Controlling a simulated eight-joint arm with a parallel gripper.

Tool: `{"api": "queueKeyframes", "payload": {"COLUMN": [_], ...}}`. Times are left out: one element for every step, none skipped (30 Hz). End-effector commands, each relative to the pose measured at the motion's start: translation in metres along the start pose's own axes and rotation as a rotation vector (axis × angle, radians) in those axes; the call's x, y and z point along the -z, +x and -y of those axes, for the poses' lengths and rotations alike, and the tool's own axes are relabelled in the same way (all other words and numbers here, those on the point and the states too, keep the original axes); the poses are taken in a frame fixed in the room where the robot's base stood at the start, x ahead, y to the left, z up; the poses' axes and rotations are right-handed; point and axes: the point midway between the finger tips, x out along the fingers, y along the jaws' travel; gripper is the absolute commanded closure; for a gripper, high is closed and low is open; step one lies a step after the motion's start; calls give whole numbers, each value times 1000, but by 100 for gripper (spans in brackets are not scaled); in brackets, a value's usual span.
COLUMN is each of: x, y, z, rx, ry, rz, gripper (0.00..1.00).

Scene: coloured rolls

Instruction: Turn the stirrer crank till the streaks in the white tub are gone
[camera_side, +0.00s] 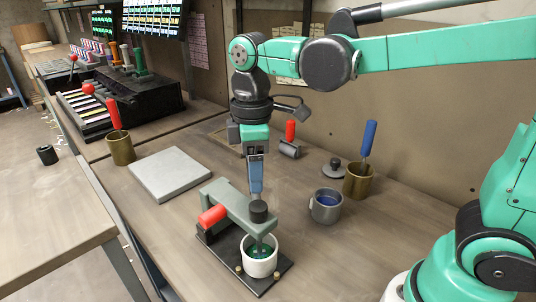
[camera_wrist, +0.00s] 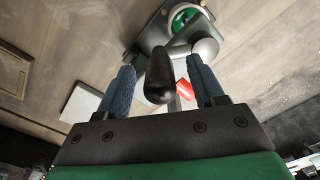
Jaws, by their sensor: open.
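The stirrer stands on a black base plate (camera_side: 272,283), with a grey-green arm (camera_side: 232,203) reaching over the white tub (camera_side: 261,268). Green contents show in the tub, also in the wrist view (camera_wrist: 185,17); lighter patches show, but streaks are too small to judge. A black upright knob (camera_side: 258,211) sits at the arm's end above the tub. My gripper (camera_side: 257,190) points down just above it, fingers open. In the wrist view a dark rounded grip (camera_wrist: 159,76) lies between the two blue fingers, with gaps on both sides. The stirrer's red handle (camera_side: 212,216) sticks out left.
A grey mug (camera_side: 325,207) with blue contents and a brass cup (camera_side: 357,184) holding a blue-handled tool stand right. A grey slab (camera_side: 169,174) lies left, near a brass cup (camera_side: 121,149) with a red-handled tool. A red-handled scoop (camera_side: 290,145) lies behind. The bench's front right is clear.

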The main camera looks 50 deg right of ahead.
Motion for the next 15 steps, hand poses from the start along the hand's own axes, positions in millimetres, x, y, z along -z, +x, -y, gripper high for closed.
{"api": "queueKeyframes", "payload": {"x": [0, 0, 0, 0, 0, 0, 0, 0, 0, 0, 0, 0, 0, 0, 0], "y": [3, 4, 6, 6, 6, 7, 7, 7, 7, 7, 7, 6, 6, 6, 6], "z": [0, 0, 0, 0, 0, 0, 0, 0, 0, 0, 0, 0, 0, 0, 0], "rx": [0, 0, 0, 0, 0, 0, 0, 0, 0, 0, 0, 0, 0, 0, 0], "ry": [0, 0, 0, 0, 0, 0, 0, 0, 0, 0, 0, 0, 0, 0, 0], "rz": [0, 0, 0, 0, 0, 0, 0, 0, 0, 0, 0, 0, 0, 0, 0], "gripper": [38, 38, 38, 38, 38, 38, 38, 38, 38, 38, 38, 50, 58, 67, 78]}}
